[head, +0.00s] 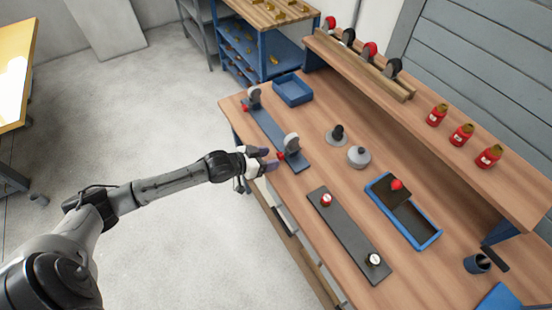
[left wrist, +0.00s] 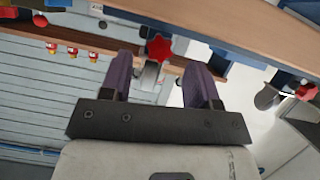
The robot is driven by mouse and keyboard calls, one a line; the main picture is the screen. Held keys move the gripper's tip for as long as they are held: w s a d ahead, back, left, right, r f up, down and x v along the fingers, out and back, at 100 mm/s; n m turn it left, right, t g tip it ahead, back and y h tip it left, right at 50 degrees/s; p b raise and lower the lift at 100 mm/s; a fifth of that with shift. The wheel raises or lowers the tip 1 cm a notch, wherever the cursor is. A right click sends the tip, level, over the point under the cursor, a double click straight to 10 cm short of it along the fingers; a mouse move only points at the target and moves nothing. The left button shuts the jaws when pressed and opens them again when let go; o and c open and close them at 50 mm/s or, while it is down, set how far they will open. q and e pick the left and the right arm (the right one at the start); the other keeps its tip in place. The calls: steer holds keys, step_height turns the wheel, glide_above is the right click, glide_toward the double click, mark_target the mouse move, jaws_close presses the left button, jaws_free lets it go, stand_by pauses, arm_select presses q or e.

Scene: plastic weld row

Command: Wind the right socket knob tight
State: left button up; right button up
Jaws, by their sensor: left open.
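A dark blue-grey rail (head: 268,125) lies along the bench's left edge with two upright grey sockets. The right socket (head: 292,142) has a red knob (head: 280,155) on its near side; the left socket (head: 254,94) has a similar red knob (head: 245,106). My left gripper (head: 271,160) is at the right socket's knob, its purple fingers open. In the left wrist view the star-shaped red knob (left wrist: 158,47) shows in the gap between the fingertips (left wrist: 160,62), with no visible contact. The other red knob (left wrist: 305,92) is off to the right there. My right gripper is not in view.
On the bench are a blue bin (head: 292,89), a grey plate (head: 345,232) with two knobs, a blue tray (head: 427,238) and two grey pieces, one being a rounded one (head: 359,157). A raised shelf (head: 430,120) with red bottles runs behind. Floor left of the bench is free.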

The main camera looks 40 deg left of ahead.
mark_target(278, 157)
arm_select(q)
steer(key=shift+b+x, duration=0.35)
steer(key=shift+x, duration=1.25)
steer(key=shift+c, duration=0.2)
